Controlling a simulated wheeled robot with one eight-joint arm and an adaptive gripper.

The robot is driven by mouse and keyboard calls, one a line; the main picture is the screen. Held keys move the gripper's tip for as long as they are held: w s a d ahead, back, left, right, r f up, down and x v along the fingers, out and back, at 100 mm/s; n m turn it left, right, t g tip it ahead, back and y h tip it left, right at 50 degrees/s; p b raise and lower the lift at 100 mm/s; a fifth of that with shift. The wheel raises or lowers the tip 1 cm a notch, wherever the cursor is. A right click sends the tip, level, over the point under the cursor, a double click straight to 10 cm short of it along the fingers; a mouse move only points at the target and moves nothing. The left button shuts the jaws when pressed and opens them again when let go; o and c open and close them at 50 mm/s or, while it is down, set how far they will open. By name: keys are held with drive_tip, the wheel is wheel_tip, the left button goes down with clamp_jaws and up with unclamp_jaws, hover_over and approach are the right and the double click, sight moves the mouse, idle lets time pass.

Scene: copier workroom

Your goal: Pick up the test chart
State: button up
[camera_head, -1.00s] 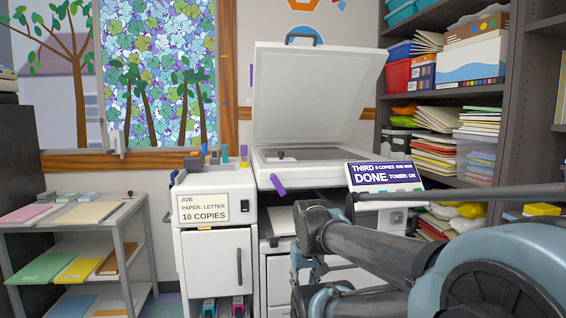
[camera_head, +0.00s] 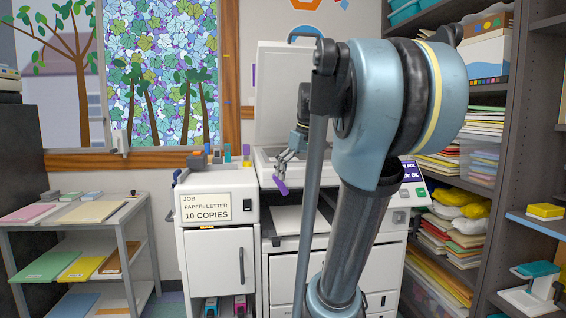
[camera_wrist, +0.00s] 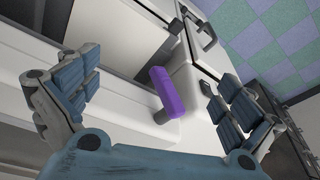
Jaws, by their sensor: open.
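I cannot pick out the test chart with certainty. A plain white sheet (camera_head: 300,218) lies in the slot below the copier's scanner bed, with no print visible on it. The copier's lid (camera_head: 278,95) stands raised, and the glass is mostly hidden behind my arm. My gripper (camera_head: 285,168) is open and empty at the front left of the scanner bed, close to a purple handle (camera_head: 280,185). In the wrist view the purple handle (camera_wrist: 170,88) shows between the spread fingers of my gripper (camera_wrist: 155,105), without visible contact.
A white cabinet labelled 10 COPIES (camera_head: 216,250) stands left of the copier, with small bottles and blocks on top. A grey shelf cart (camera_head: 135,225) with coloured paper stands at left. Tall shelves (camera_head: 500,190) crowd the right side.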

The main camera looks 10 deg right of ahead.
drive_tip(key=w+d+r+n+y, duration=0.1)
drive_tip(key=w+d+r+n, duration=0.15)
drive_tip(key=w+r, duration=0.75)
drive_tip(key=w+d+r+n+y, duration=0.1)
drive_tip(key=w+d+r+n, duration=0.15)
drive_tip(key=w+r, duration=0.75)
drive_tip(key=shift+m+t, duration=0.3)
drive_tip(key=x, duration=1.2)
drive_tip(key=shift+s+d+f, duration=0.15)
drive_tip(key=shift+d+f, duration=0.05)
drive_tip(key=shift+f, duration=0.1)
drive_tip(key=shift+x, duration=2.65)
drive_tip(key=shift+r, duration=0.1)
drive_tip(key=c, duration=1.4)
